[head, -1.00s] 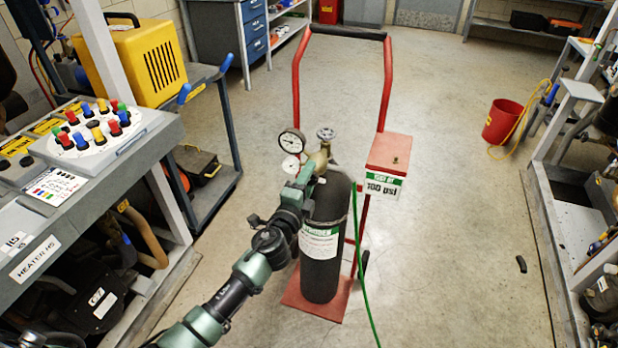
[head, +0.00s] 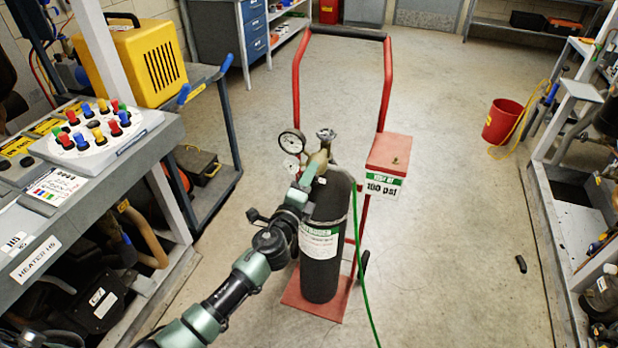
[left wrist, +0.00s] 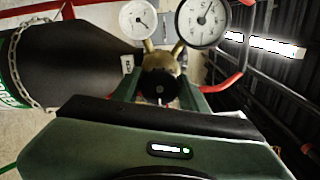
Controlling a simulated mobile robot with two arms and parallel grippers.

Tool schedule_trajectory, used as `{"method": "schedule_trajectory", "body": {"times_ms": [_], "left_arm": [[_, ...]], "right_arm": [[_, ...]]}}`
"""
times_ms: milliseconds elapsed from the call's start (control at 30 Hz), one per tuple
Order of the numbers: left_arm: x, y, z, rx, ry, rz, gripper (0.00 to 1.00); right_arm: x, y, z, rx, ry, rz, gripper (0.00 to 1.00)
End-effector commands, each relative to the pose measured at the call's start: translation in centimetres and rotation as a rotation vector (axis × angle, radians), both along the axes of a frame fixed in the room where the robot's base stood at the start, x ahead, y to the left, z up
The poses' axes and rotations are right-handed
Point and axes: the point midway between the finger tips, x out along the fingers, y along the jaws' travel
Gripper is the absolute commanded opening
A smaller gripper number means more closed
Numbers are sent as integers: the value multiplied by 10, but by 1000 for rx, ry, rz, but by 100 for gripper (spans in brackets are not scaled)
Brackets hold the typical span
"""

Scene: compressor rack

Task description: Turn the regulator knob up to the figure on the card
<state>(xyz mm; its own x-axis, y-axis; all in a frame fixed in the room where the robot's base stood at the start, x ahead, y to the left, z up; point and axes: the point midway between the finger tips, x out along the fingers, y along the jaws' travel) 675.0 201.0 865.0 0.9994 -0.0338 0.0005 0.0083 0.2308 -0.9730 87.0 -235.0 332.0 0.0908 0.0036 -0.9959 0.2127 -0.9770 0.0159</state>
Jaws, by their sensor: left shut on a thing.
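A black gas cylinder (head: 322,265) stands upright on a red hand truck, with a brass regulator (head: 318,158) and two round white gauges at its top. The larger gauge (head: 292,142) also shows in the left wrist view (left wrist: 203,20), beside the smaller gauge (left wrist: 138,19); the figures are too small to read surely. My left gripper (head: 308,180) is at the regulator. In the left wrist view its fingers are shut on the black regulator knob (left wrist: 160,86). A card (head: 382,188) on the red box reads 100 psi. My right gripper is not in view.
The red hand truck (head: 388,90) has tall handles behind the cylinder. A green hose (head: 364,285) runs from the regulator to the floor. A control bench (head: 95,215) stands at left, a red bucket (head: 502,121) at right. The floor between is mostly clear.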

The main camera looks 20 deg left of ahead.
Motion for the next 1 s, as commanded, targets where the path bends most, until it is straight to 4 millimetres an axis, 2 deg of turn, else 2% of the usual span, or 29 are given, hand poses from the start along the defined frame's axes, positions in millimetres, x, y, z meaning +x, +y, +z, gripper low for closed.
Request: {"method": "schedule_trajectory", "body": {"times_ms": [33, 100, 467, 567, 800, 1000], "left_arm": [[-1, -1, -2, -1, 4, -1, 46], [-1, -1, -2, -1, 4, -1, 65], [-3, 0, -1, -1, 1, -1, 65], [-14, 0, -2, -1, 2, -1, 65], [-56, 1, -3, -1, 4, -2, 65], [-76, 2, -2, -1, 3, 0, 65]], "right_arm": [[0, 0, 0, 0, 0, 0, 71], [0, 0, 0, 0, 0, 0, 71], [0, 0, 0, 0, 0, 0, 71], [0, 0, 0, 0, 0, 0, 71], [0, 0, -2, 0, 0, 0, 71], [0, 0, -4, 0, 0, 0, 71]]}}
